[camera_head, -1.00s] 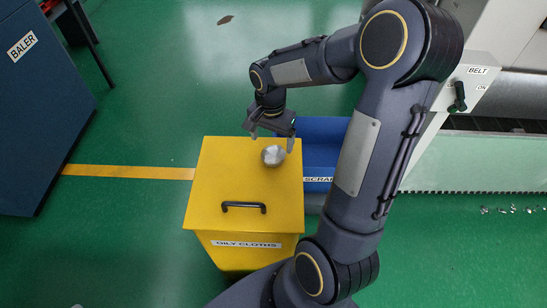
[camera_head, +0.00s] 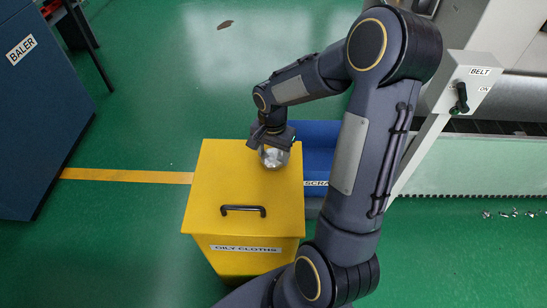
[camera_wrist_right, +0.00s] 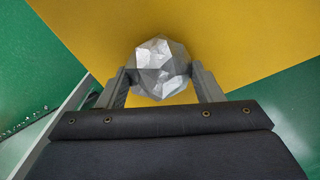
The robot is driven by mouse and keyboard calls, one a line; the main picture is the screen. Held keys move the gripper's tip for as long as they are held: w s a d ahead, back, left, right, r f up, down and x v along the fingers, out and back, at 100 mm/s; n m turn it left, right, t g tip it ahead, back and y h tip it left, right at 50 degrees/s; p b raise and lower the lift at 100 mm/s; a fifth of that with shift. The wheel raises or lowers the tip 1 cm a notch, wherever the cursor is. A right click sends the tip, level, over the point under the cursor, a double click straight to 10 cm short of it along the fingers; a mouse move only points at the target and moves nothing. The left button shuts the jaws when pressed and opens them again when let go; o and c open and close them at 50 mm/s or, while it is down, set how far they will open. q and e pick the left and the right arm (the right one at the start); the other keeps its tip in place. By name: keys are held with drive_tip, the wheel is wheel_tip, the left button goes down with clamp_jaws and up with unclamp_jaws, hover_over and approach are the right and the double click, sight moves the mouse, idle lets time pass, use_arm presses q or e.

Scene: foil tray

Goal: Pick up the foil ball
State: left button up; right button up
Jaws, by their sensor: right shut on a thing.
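The foil ball (camera_head: 273,157) is a silver, faceted lump at the back right of the yellow bin's lid. My right gripper (camera_head: 272,146) has come down over it and is shut on it. In the right wrist view the foil ball (camera_wrist_right: 160,68) sits between the two fingers of the right gripper (camera_wrist_right: 162,82), one finger on each side. The yellow lid lies right behind the ball; I cannot tell whether the ball still touches it. The left gripper is not in view.
The yellow bin (camera_head: 225,190), labelled OILY CLOTHS, has a black handle (camera_head: 243,209) on its lid. A blue scrap bin (camera_head: 318,160) stands close at its right, partly behind my arm. A dark blue baler (camera_head: 40,110) stands left. A belt switch box (camera_head: 468,85) is at right.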

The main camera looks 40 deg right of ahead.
drive_tip(key=shift+c, duration=0.7)
drive_tip(key=shift+r, duration=0.1)
